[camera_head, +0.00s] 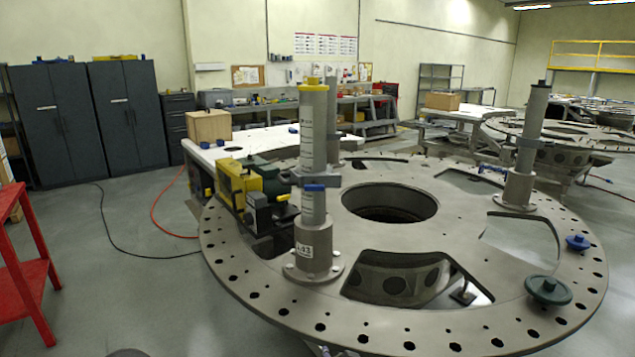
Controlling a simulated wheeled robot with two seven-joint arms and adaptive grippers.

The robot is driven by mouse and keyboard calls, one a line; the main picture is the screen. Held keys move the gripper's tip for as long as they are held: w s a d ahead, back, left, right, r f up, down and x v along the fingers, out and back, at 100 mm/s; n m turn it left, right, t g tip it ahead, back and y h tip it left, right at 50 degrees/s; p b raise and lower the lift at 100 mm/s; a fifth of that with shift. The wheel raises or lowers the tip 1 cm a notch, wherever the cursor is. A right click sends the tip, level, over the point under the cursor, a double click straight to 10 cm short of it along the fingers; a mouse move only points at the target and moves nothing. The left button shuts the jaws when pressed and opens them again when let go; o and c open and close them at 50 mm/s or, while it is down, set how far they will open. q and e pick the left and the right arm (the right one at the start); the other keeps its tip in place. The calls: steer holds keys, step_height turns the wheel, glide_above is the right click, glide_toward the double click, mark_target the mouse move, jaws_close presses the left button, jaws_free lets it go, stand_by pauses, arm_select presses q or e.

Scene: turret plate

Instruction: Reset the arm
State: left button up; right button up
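Neither of my grippers shows in the head view, and no arm of mine can be made out clearly. The large round turret plate (400,314) fills the middle and right, with a round central hole (389,202), several cut-outs and a ring of small holes along its rim. A grey upright post (314,150) with a yellow cap and a blue clamp stands on the near left of the plate. A second grey post (527,150) stands at the right. Another post (332,115) is partly hidden behind the first.
Yellow, green and black equipment (245,190) sits on the plate's left edge. A dark green knob (548,290) and a blue knob (578,242) are at its right rim. A red stand (22,280) is at far left. Cables cross the open floor (130,260) between.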

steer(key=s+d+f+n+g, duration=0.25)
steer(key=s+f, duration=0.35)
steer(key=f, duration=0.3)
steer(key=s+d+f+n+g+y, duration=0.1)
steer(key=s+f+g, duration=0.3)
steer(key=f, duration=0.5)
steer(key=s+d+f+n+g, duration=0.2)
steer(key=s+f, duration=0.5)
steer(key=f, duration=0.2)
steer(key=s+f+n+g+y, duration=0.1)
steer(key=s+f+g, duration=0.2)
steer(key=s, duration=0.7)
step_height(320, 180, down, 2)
